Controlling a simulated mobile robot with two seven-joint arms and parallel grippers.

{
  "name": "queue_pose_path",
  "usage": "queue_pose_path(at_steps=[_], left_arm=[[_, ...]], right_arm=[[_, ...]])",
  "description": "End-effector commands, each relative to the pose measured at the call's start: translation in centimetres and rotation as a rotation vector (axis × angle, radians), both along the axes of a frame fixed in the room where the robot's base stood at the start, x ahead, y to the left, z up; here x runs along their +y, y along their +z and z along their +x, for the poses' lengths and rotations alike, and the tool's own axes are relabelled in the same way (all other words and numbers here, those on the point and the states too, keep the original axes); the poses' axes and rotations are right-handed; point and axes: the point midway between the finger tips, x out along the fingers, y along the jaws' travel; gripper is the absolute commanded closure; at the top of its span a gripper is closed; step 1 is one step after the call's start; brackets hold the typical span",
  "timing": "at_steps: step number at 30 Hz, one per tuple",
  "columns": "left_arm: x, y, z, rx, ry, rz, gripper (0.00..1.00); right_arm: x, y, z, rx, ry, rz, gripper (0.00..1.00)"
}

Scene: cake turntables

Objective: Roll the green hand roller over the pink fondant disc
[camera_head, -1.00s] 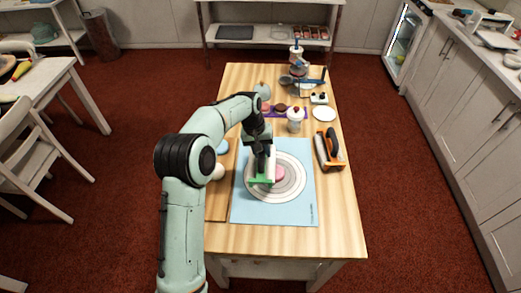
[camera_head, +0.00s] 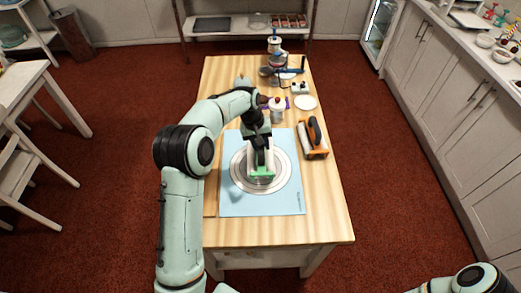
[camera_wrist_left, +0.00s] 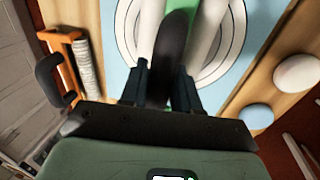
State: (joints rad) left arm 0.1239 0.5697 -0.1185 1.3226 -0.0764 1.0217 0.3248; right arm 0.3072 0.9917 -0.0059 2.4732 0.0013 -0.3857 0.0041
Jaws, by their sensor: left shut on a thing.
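My left gripper (camera_head: 260,143) is shut on the green hand roller (camera_head: 262,172), over the middle of the grey and white ringed disc on the blue mat (camera_head: 236,206). I cannot tell whether the roller touches the surface below. The pink fondant disc is hidden in both views, probably by the roller and gripper. My right gripper is out of view.
An orange-framed tool (camera_head: 313,138) lies right of the mat. A white jar (camera_head: 277,110) and a white plate (camera_head: 305,102) stand behind it. A cream ball (camera_wrist_left: 298,72) and a blue ball (camera_wrist_left: 257,116) are beside the mat. The table's right front is clear.

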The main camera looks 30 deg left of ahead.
Motion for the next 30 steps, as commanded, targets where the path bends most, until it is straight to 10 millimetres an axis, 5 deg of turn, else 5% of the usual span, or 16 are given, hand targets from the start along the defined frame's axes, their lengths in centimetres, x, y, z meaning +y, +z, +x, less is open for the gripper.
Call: queue_pose_path(at_steps=[30], left_arm=[[0.0,-1.7,0.0,-0.002,0.000,0.000,1.00]], right_arm=[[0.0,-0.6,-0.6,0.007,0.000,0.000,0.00]])
